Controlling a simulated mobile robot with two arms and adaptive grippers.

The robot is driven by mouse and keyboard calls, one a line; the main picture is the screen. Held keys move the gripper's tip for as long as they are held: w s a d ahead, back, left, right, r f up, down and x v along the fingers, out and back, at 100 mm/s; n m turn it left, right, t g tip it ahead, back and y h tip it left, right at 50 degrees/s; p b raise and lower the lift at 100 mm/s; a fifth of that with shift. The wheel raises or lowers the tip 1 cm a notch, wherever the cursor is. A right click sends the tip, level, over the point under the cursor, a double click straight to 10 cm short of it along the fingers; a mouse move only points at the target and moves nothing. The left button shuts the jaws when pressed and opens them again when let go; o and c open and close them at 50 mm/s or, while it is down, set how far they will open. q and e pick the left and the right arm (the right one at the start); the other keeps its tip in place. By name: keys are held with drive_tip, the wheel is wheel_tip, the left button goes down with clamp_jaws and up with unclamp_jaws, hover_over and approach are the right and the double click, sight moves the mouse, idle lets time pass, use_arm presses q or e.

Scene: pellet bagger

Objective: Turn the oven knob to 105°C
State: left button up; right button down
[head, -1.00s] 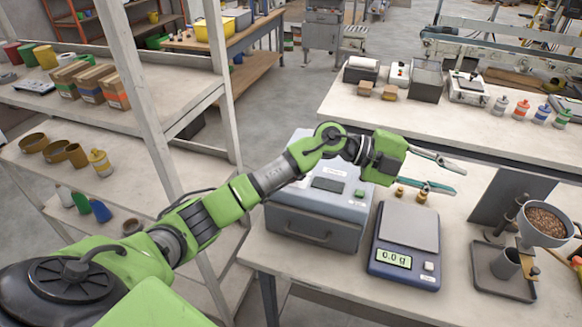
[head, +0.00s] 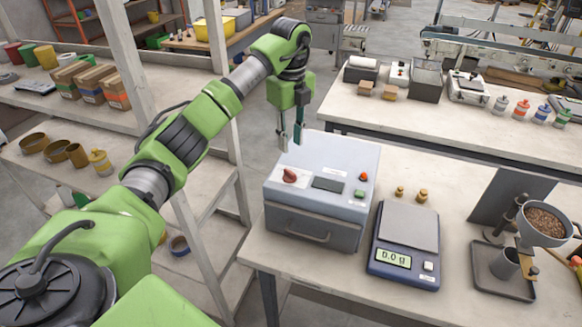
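The oven (head: 318,190) is a grey box with a drawer-like front and handle, standing on the near table. Its red knob (head: 290,175) sits on the left of the sloped top panel, beside a dark display (head: 328,184). The degree marks around the knob are too small to read. My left gripper (head: 290,146) points down above and behind the knob, near the oven's back left edge. Its two fingers are apart with nothing between them, and it does not touch the knob. My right gripper is not in view.
A scale (head: 404,250) reading 0.0 g stands right of the oven, with small brass weights (head: 411,194) behind it. A stand with a pellet funnel (head: 545,222) is at the far right.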

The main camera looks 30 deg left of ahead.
sight(291, 172)
use_arm(q)
wheel_tip(291, 172, down, 9)
drive_tip(key=p, duration=0.3)
drive_tip(key=shift+f+p, duration=0.3)
drive_tip(key=shift+f, duration=0.3)
clamp_jaws()
